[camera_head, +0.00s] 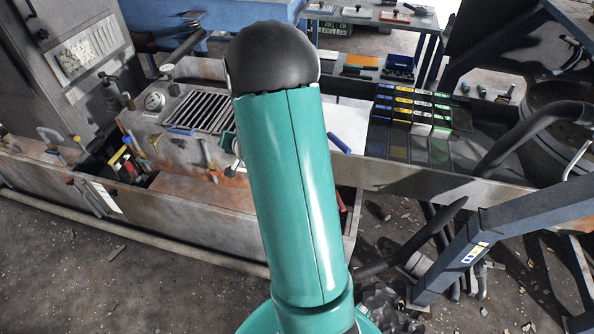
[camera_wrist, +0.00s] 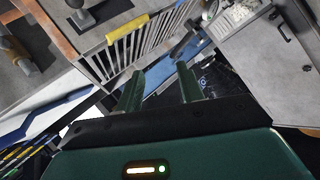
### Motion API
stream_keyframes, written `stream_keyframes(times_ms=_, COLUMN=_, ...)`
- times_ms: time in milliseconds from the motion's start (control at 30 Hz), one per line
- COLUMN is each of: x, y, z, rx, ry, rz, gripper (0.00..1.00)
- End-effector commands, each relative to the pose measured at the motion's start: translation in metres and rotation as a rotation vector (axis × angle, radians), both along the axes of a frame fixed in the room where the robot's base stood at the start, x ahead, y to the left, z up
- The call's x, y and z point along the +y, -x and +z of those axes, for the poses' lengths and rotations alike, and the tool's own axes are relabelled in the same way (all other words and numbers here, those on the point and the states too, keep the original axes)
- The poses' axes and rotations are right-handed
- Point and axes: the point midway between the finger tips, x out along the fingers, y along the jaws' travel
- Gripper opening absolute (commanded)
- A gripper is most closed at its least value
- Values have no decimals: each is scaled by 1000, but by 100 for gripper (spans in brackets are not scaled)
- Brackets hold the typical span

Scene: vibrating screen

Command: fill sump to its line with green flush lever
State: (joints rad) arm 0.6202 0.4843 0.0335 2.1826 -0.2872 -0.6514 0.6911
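My gripper (camera_wrist: 161,88) shows in the wrist view with its two green fingers apart and nothing held between them. Beyond the fingertips lies a slatted grate (camera_wrist: 150,42) with a yellow bar on its edge. In the head view the grate (camera_head: 203,111) is set in the top of the long metal trough, left of my arm. My teal arm covers the middle of that view and hides the gripper. I cannot make out a green flush lever, or a sump water level or line, in either view.
A compartmented tray (camera_head: 410,155) with coloured labels is right of my arm. A blue-grey steel frame (camera_head: 470,255) stands at the lower right. Rubble covers parts of the floor; the lower left floor is mostly open.

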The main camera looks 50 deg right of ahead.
Motion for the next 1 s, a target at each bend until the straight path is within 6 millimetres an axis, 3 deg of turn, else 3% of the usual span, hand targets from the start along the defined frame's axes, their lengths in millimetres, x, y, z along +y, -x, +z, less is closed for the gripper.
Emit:
stream_keyframes(times_ms=33, x=-16, y=4, z=-21, rx=-33, ry=-28, rz=-30, gripper=38)
stream_keyframes(times_ms=200, x=-54, y=20, z=-74, rx=-183, ry=-116, rz=-108, gripper=38)
stream_keyframes(times_ms=367, x=-80, y=46, z=-123, rx=-338, ry=-202, rz=-182, gripper=38)
stream_keyframes(times_ms=500, x=-96, y=80, z=-164, rx=-485, ry=-278, rz=-252, gripper=38)
stream_keyframes(times_ms=800, x=-101, y=172, z=-242, rx=-829, ry=-421, rz=-401, gripper=38)
stream_keyframes(times_ms=1000, x=-91, y=215, z=-266, rx=-990, ry=-465, rz=-458, gripper=38)
